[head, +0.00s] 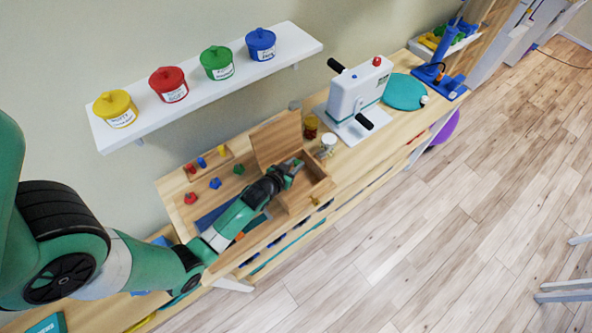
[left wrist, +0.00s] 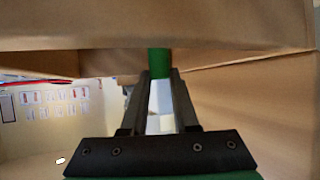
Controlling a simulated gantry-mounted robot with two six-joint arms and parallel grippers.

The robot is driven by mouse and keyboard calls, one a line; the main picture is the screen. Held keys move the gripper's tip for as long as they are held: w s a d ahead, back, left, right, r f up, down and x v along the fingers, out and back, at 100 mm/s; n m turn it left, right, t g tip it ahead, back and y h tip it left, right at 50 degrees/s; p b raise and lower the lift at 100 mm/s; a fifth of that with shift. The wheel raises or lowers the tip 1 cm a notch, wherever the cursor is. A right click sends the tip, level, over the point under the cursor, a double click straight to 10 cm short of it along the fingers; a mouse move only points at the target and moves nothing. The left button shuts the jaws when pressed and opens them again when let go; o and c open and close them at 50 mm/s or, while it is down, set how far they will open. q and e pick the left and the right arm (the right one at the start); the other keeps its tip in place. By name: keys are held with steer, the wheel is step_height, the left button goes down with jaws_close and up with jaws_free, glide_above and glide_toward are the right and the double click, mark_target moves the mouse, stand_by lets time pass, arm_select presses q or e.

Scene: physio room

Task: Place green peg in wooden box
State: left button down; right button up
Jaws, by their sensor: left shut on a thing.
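The wooden box (head: 318,191) stands on the bench with its lid (head: 275,139) raised at the back. My left gripper (head: 292,167) reaches in from the left, with its fingers over the box opening. In the left wrist view the left gripper (left wrist: 160,100) is shut on the green peg (left wrist: 158,62), which shows between the fingertips. Brown wooden surfaces surround the fingers there. The peg's far end is hidden, and I cannot tell whether it touches the box. My right gripper is not in view.
Red, blue and yellow pegs (head: 221,150) stand on a wooden board, with coloured knobs (head: 215,183) in front. A white crank machine (head: 358,93) is to the right. A shelf (head: 205,88) holds coloured pots.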

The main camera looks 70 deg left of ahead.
arm_select(q)
steer(key=shift+w+a+f, duration=0.1)
steer(key=shift+f, duration=0.2)
step_height(320, 180, down, 3)
steer(key=shift+w+f+b, duration=0.1)
steer(key=shift+b, duration=0.8)
steer(key=shift+f, duration=0.15)
steer(key=c, duration=0.7)
jaws_free()
